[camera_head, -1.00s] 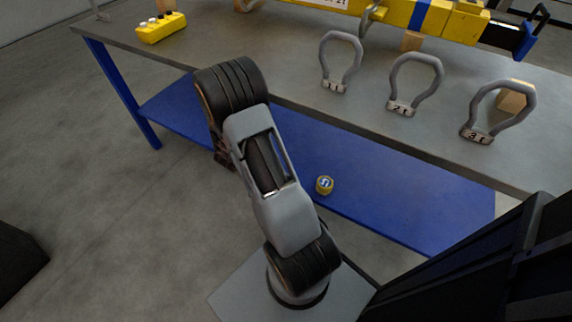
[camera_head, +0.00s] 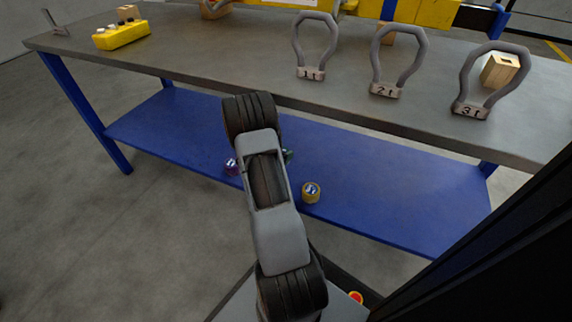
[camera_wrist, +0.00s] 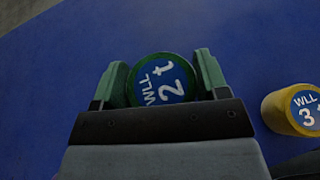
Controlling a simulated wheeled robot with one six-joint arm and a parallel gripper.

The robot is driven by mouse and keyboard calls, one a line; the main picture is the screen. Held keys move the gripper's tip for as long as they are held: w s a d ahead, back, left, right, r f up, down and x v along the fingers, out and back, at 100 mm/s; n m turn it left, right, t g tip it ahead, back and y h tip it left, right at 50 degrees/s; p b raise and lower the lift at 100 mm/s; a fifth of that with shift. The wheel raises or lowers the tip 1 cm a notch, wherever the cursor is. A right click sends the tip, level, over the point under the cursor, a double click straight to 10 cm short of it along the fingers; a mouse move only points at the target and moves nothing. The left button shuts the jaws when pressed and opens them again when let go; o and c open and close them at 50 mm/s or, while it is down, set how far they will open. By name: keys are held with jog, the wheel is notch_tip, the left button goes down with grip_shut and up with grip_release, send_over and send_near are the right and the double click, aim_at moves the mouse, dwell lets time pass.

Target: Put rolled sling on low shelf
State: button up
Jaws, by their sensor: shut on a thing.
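A green rolled sling with a blue "WLL 2 t" face (camera_wrist: 163,82) sits between the two fingers of my gripper (camera_wrist: 160,68) in the wrist view. My gripper is shut on it. The blue low shelf (camera_wrist: 50,100) lies right behind it; I cannot tell whether the sling touches the shelf. In the head view the low shelf (camera_head: 400,200) runs under the workbench, and a sliver of the green sling (camera_head: 288,156) shows beside my arm, which hides my gripper.
A yellow "WLL 3 t" rolled sling (camera_wrist: 298,110) stands on the shelf to the right; it also shows in the head view (camera_head: 311,192). A purple roll (camera_head: 231,166) is left of my arm. The grey bench top (camera_head: 230,60) overhangs the shelf and holds several shackles.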

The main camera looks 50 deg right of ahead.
jog(key=shift+s+d+f+b, duration=0.25)
jog(key=shift+d+f+b, duration=0.3)
jog(key=shift+d+f, duration=0.55)
jog(key=shift+f+b, duration=0.7)
jog(key=shift+f, duration=1)
jog(key=shift+f, duration=0.15)
jog(key=o, duration=1)
